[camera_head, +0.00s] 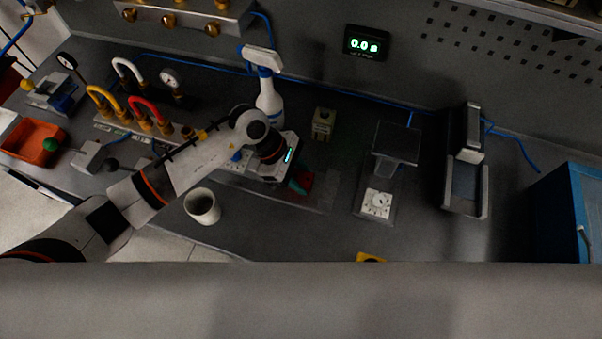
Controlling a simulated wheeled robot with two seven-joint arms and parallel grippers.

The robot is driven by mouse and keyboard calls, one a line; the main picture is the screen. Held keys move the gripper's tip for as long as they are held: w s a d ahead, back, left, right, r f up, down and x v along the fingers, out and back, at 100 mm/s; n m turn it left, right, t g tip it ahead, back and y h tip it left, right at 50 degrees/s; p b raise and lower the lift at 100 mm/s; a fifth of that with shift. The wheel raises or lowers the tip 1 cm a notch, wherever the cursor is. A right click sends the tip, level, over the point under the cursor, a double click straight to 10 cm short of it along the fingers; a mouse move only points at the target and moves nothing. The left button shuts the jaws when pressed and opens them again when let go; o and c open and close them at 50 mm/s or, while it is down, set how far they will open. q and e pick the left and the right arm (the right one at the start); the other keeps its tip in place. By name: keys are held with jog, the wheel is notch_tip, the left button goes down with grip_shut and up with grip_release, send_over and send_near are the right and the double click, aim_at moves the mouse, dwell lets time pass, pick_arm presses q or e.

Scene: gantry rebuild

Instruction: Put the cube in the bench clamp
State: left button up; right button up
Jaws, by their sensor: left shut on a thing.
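My left arm reaches in from the left, and my left gripper (298,183) is low over the bench near the middle of the view. It is shut on a small dark red piece (304,179), with a green part beside it. The piece is partly hidden by the gripper, so I cannot tell for sure that it is the cube. A blue and grey vise-like device (56,92) at the far left of the bench looks like the bench clamp, well away from the gripper. My right gripper is not in view.
A mug (202,206) is near the front edge. A scale-like device (378,203) and a dark upright holder (467,185) stand right. Coloured hoses (146,110) and an orange tray (34,142) are left.

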pick_arm(q)
jog(key=shift+f, duration=0.1)
jog(key=o, duration=1.2)
jog(key=shift+o, duration=0.2)
